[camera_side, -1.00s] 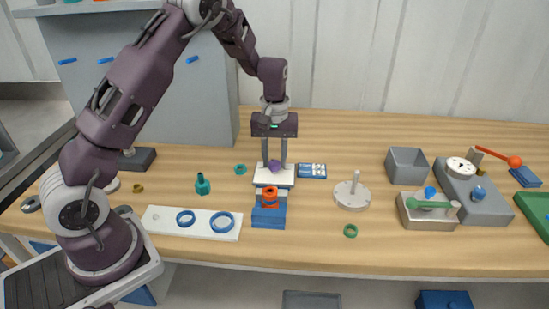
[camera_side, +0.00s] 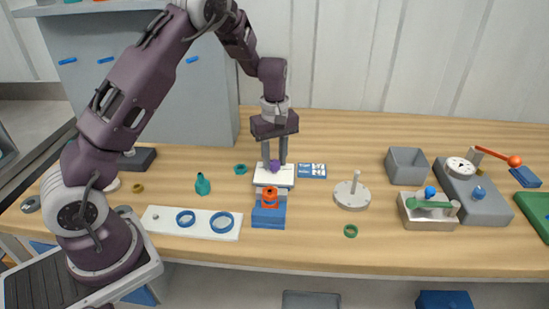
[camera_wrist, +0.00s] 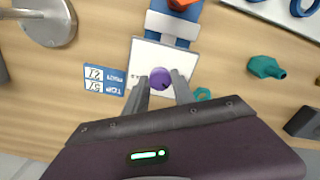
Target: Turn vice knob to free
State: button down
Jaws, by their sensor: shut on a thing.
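The purple knob (camera_side: 275,166), which I take to be the vice knob, stands on a white plate (camera_side: 261,181). The plate adjoins a blue block (camera_side: 268,216) with an orange-red part (camera_side: 269,197) on it. My gripper (camera_side: 275,162) points down from above and is shut on the purple knob. In the wrist view the knob (camera_wrist: 160,78) shows between my two fingertips (camera_wrist: 161,80). The knob's underside and any turn marking on it cannot be made out.
A blue-and-white printed card (camera_side: 312,170) lies right of the plate. A round disc with a post (camera_side: 352,193) stands further right. A teal bottle-shaped part (camera_side: 203,184) and a teal nut (camera_side: 240,169) are to the left. A white board with blue rings (camera_side: 200,230) lies front left.

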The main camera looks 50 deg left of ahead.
aim_at(274, 162)
jog(key=c, duration=1.1)
grip_release()
jog(key=shift+o, duration=0.2)
notch_tip(274, 162, up, 7)
jog(key=shift+r, duration=0.2)
jog(key=s+d+r+m+t+h, duration=0.1)
jog(key=s+d+r+m, duration=0.3)
jog(key=s+r, duration=0.3)
jog(key=s+d+r+m+t, duration=0.2)
jog(key=s+d+r+m, duration=0.15)
jog(key=s+r, duration=0.3)
jog(key=s+d+m+t+y, duration=0.1)
jog(key=s+m, duration=0.6)
jog(key=s, duration=0.8)
jog(key=shift+d+t, duration=0.8)
jog(key=shift+d, duration=0.25)
